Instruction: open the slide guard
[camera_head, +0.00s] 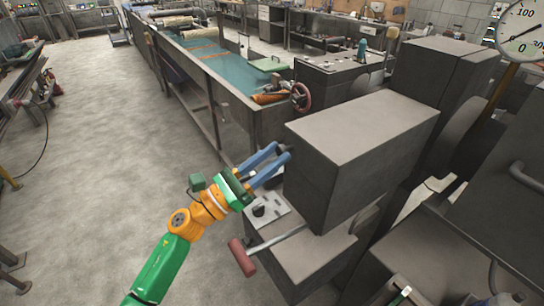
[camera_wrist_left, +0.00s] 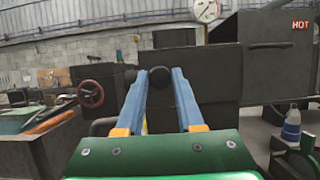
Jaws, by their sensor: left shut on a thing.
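The slide guard appears to be the large grey box-shaped cover (camera_head: 365,125) right of centre in the head view, with a flat pale top and dark sides. My left gripper (camera_head: 282,153) reaches its left end from the lower left. In the wrist view the blue fingers of my left gripper (camera_wrist_left: 160,78) are closed around a dark round knob (camera_wrist_left: 160,76) in front of the dark guard face (camera_wrist_left: 208,70). The fingers hide part of the knob, and its joint to the guard is not clear. My right gripper is not in view.
A red-handled lever (camera_head: 242,258) sticks out below my left gripper, beside a pale plate with holes (camera_head: 266,208). A workbench with a teal top (camera_head: 225,65) and a red handwheel (camera_head: 301,97) stands behind. A pressure gauge (camera_head: 522,28) is at upper right. Open floor lies left.

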